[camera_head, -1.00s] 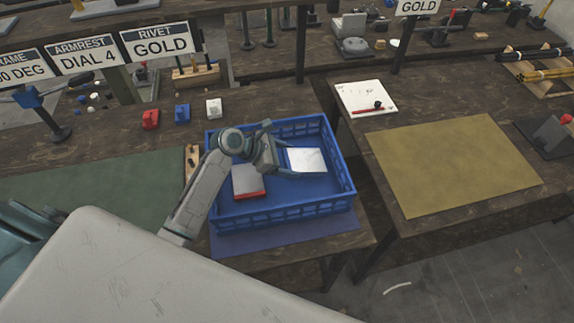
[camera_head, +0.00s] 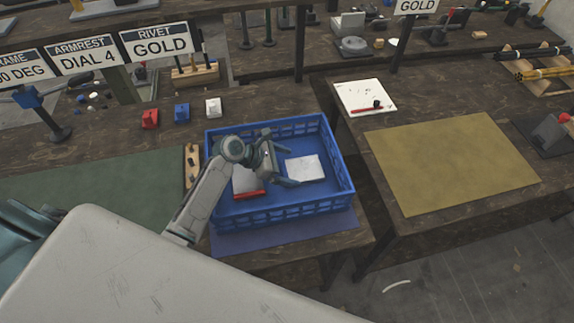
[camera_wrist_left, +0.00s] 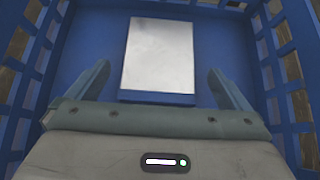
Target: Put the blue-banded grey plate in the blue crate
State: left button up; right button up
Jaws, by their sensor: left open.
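The blue-banded grey plate (camera_head: 308,167) lies flat on the floor of the blue crate (camera_head: 348,186), in its right half. In the left wrist view the plate (camera_wrist_left: 158,55) shows its pale top and a blue band along the near edge. My left gripper (camera_head: 280,163) is over the crate, just left of the plate. Its fingers are apart, with nothing held. In the left wrist view the open fingertips (camera_wrist_left: 159,68) are on either side of the plate's near part, with gaps to it. My right gripper is not in view.
A red-banded grey plate (camera_head: 247,183) lies in the crate's left half, partly under my left wrist. The crate stands on a blue mat (camera_head: 285,235). Red (camera_head: 150,119), blue (camera_head: 182,113) and white (camera_head: 213,108) blocks stand behind it. A yellow mat (camera_head: 450,165) lies clear on the right table.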

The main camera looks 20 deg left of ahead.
pick_arm(q)
jog(key=b+v, duration=0.1)
jog(key=v, duration=0.9)
jog(key=shift+a+f+b, duration=0.1)
jog(key=shift+f+b, duration=0.1)
jog(key=shift+b, duration=0.15)
jog(key=shift+v, duration=1)
jog(key=shift+r, duration=0.1)
